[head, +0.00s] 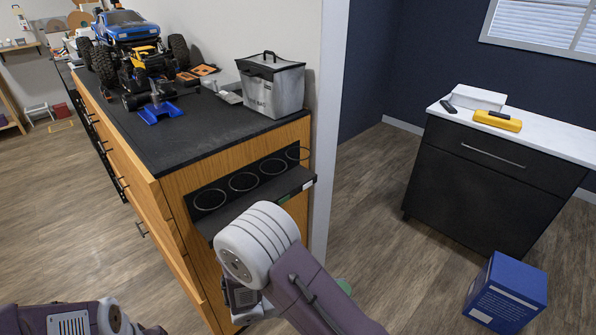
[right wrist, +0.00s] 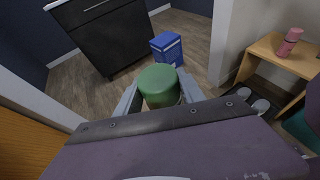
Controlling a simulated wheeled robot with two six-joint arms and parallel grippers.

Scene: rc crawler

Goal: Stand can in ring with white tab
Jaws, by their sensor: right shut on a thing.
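A green can (right wrist: 158,76) stands out between the fingers of my right gripper (right wrist: 160,94) in the right wrist view, and the gripper is shut on it. In the head view only a small green part of the can (head: 344,286) shows past my right forearm, apart from the rack; the fingers are hidden. The black ring rack (head: 224,187) is on the end of the wooden cabinet, with several rings in a row above a ledge. A green tab (head: 285,198) and a small pale mark (head: 308,184) show on the ledge's edge. My left arm shows at bottom left, its fingers out of view.
The cabinet top (head: 190,137) holds a blue crawler (head: 125,25), a yellow one and a grey bag (head: 272,88). A blue box (head: 507,293) stands on the floor at right, near a black cabinet (head: 480,180). Floor between the cabinets is clear.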

